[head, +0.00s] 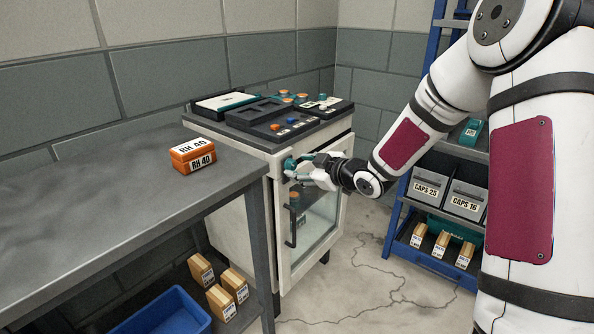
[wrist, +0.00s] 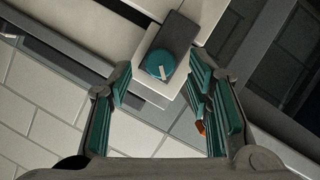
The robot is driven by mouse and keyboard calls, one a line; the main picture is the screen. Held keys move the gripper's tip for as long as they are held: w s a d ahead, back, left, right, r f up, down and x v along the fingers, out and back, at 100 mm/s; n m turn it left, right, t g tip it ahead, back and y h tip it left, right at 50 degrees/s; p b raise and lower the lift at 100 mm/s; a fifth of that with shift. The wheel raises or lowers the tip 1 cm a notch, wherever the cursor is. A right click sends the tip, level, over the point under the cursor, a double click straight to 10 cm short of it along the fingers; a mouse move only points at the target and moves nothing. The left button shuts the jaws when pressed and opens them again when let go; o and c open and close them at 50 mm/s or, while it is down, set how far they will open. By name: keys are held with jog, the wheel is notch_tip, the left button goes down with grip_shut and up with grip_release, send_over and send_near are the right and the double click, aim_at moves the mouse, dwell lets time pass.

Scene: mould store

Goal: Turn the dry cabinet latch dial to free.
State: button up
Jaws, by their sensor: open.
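The dry cabinet (head: 236,210) is a white cabinet with a glass door at the centre of the head view. Its latch dial (wrist: 158,65) is a round teal knob with a pale pointer mark, on a dark plate in the wrist view. In the head view the dial (head: 289,164) shows just left of my fingers. My gripper (head: 298,171) is at the front top of the cabinet. In the wrist view my gripper (wrist: 160,92) is open, with the dial between and just beyond the fingertips. I cannot tell whether a finger touches it. No dial markings are readable.
A grey bench (head: 95,150) with an orange RH 40 box (head: 193,156) stands left of the cabinet. Trays and knobs cover the cabinet top (head: 275,113). A blue-framed shelf (head: 398,205) with grey CAPS bins (head: 428,190) stands right. A dark door handle (head: 291,218) is below my gripper.

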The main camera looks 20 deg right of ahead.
jog(key=shift+x, duration=1.15)
grip_shut()
